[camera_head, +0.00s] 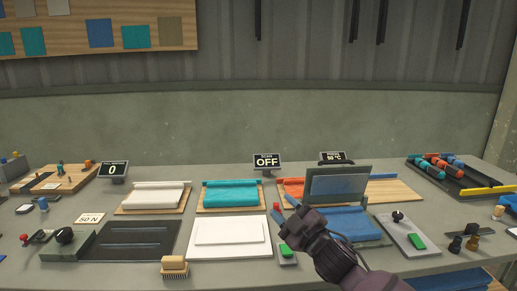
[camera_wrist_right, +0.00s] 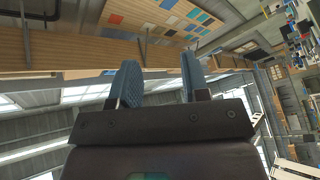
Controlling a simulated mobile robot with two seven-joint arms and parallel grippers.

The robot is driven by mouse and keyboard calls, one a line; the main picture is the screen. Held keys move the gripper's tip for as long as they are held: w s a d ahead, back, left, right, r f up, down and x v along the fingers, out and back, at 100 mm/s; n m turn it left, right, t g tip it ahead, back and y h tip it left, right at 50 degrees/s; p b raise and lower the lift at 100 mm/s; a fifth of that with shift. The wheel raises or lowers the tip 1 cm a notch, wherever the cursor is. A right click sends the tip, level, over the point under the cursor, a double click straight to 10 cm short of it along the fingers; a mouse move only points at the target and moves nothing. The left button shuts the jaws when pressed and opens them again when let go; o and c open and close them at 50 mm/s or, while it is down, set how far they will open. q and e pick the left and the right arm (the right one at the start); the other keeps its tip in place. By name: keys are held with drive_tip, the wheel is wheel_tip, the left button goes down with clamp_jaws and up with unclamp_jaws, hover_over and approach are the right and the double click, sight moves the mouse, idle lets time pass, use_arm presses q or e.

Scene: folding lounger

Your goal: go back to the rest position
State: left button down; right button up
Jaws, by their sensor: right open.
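My right gripper (camera_head: 283,207) comes in from the lower right in the head view, above the bench in front of the press. Its two blue fingers stand apart in the right wrist view (camera_wrist_right: 160,76), with nothing between them. The wrist view is tilted and shows wall boards and ceiling beyond the fingers. My left gripper is not in the head view.
The grey workbench (camera_head: 150,272) holds a press with a raised plate (camera_head: 339,185), a blue cloth piece (camera_head: 350,223), a white board (camera_head: 230,232), a dark mat (camera_head: 128,240), a brush (camera_head: 174,266) and rolls of fabric (camera_head: 231,194). A sign reads OFF (camera_head: 267,161).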

drive_tip(key=s+d+f+m+g+h, duration=0.1)
drive_tip(key=s+d+f+m+h, duration=0.3)
drive_tip(key=s+d+f+m, duration=0.4)
drive_tip(key=s+d+f+m+h, duration=0.3)
drive_tip(key=s+d+f+h, duration=0.15)
drive_tip(key=f, duration=0.55)
drive_tip(key=s+d+f+m+g+h, duration=0.1)
drive_tip(key=s+d+f+m+g, duration=0.1)
drive_tip(key=s+d+f, duration=0.2)
drive_tip(key=s+d+f+m+g+h, duration=0.2)
drive_tip(key=s+f, duration=0.9)
drive_tip(key=s, duration=0.8)
drive_tip(key=shift+d+m+g, duration=0.4)
drive_tip(key=shift+d+g, duration=0.1)
drive_tip(key=shift+d, duration=0.75)
